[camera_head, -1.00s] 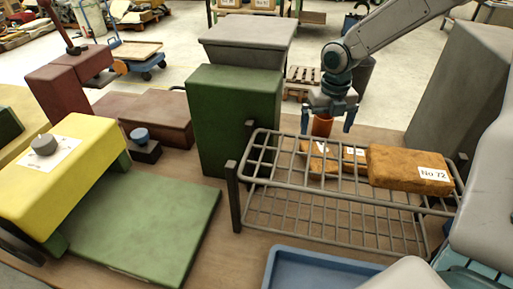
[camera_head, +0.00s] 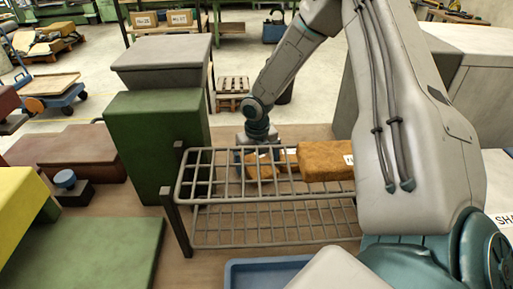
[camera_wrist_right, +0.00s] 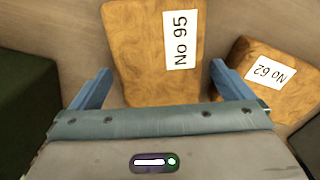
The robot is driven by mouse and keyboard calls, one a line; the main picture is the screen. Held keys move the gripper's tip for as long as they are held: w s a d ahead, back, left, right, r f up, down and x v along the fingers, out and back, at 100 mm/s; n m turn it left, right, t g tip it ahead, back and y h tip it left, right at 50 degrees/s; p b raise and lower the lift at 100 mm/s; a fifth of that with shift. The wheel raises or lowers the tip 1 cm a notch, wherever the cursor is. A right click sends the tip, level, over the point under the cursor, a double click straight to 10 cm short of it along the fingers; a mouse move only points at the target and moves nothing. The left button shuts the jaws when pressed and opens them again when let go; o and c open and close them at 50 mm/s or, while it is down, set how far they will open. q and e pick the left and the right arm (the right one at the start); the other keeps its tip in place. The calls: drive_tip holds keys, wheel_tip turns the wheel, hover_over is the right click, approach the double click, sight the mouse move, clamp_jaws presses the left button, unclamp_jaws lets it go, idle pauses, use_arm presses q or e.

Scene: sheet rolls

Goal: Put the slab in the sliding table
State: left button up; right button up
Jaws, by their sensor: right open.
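My right gripper (camera_head: 258,152) is behind the wire rack, pointing down, partly hidden by the bars. In the right wrist view its two blue fingers (camera_wrist_right: 160,82) are spread apart. A brown slab marked No 95 (camera_wrist_right: 140,50) lies between and beyond them, without visible grip. A second brown slab marked No 62 (camera_wrist_right: 275,75) lies to its right, by the right finger. A flat green plate (camera_head: 85,255) at the left may be the sliding table; I cannot tell for sure. My left gripper is out of view.
The wire rack (camera_head: 262,238) stands in front of my right gripper. A tall green block (camera_head: 155,145) is left of it. A yellow block (camera_head: 18,215) is at the far left edge. A blue tray (camera_head: 262,272) is in front. My right arm hides the right side.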

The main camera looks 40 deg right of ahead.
drive_tip(key=shift+s, duration=0.1)
drive_tip(key=c, duration=1.3)
